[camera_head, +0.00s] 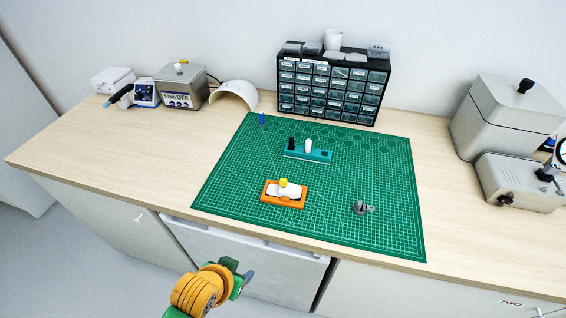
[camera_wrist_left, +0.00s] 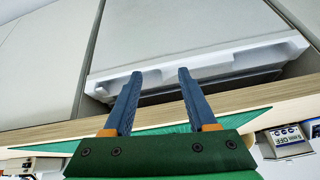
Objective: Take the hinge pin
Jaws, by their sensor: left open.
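I cannot tell for sure which item is the hinge pin. On the green cutting mat (camera_head: 330,220) stand a small upright blue piece (camera_head: 262,120) at the far left and a teal fixture (camera_head: 306,155) with a black and a white peg. An orange tray (camera_head: 284,203) holds a white part with a yellow top, and a small grey metal piece (camera_head: 362,208) lies to its right. My left gripper (camera_head: 246,280) is off the front of the bench, well apart from all of these. In the left wrist view its two fingers (camera_wrist_left: 160,73) are apart with nothing between them.
A black drawer cabinet (camera_head: 333,87) stands at the back. A white arched cover (camera_head: 235,95) and a steel bath (camera_head: 181,88) are at the back left. Grey machines (camera_head: 508,118) fill the right end. The mat's front and right parts are mostly clear.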

